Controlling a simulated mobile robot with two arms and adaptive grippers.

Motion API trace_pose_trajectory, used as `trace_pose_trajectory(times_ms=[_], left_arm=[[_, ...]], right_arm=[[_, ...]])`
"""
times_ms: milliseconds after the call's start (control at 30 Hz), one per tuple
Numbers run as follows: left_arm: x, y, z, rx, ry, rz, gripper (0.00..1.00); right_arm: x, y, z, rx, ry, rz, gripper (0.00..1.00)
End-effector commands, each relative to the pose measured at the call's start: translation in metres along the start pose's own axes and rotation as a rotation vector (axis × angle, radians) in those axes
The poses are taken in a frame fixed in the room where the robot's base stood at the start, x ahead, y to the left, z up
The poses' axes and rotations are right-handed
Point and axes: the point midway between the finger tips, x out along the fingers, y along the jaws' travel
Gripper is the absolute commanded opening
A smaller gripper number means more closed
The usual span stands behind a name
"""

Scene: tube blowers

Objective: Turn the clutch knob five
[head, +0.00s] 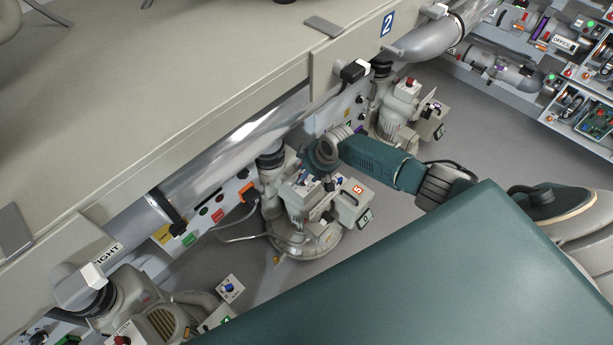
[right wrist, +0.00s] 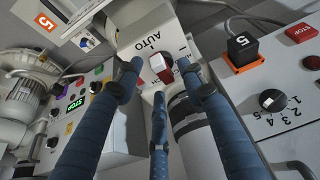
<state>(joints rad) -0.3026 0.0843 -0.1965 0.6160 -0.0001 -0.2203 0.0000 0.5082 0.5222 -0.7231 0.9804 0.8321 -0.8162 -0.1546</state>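In the right wrist view, a small white and red knob (right wrist: 161,67) stands on a white panel marked AUTO, with more lettering partly covered by my fingers. My right gripper (right wrist: 160,78) has its three blue fingers spread around this knob, with visible gaps at the left and right. Contact cannot be told. In the head view, my right gripper (head: 312,180) is over the top of the middle blower unit (head: 305,220), which carries a red 5 label (head: 357,190). The knob cannot be made out there. My left gripper is not in view.
In the head view, the large duct (head: 240,125) runs beside the unit. Another blower (head: 400,110) stands behind; grey floor is open at right.

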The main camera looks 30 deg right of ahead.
Motion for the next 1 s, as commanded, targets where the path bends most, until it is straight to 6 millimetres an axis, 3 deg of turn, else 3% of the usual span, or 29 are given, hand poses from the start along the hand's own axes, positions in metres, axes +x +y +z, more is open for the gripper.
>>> trace_pose_trajectory(times_ms=[400, 600, 1000], left_arm=[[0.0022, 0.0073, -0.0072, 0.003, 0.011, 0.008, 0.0], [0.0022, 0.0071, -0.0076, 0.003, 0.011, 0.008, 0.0], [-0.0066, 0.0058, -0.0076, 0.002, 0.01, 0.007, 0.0]], right_arm=[[0.008, -0.0001, -0.0002, -0.001, 0.001, 0.001, 0.38], [0.0079, -0.0001, -0.0001, -0.001, 0.001, 0.001, 0.0], [0.0059, -0.0023, -0.0008, 0.046, 0.0, 0.018, 0.0]])
